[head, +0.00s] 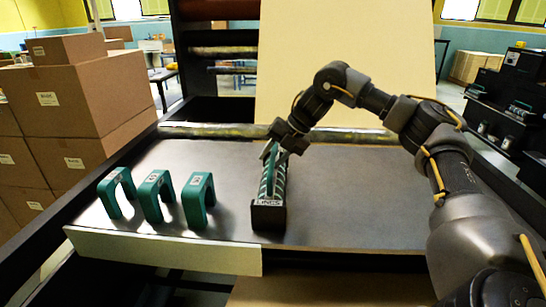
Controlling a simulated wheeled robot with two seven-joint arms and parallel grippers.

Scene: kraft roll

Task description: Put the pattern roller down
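The pattern roller, which I take to be the green, light-banded piece (278,178), lies lengthwise in or just over a narrow black holder (268,216) on the dark table. My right gripper (271,156) points down at the far end of this piece, with its fingers at a green part there. The fingers are small and overlap the green part, so I cannot tell whether they are closed on it. The gripper hides the far end of the holder. My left gripper is not in view.
Three green arch-shaped pieces (157,197) stand on the dark table (330,215) left of the holder. A metal bar (220,131) crosses behind, with a tall kraft paper sheet (345,55) beyond. Brown boxes (75,100) are stacked at left. The table right of the holder is bare.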

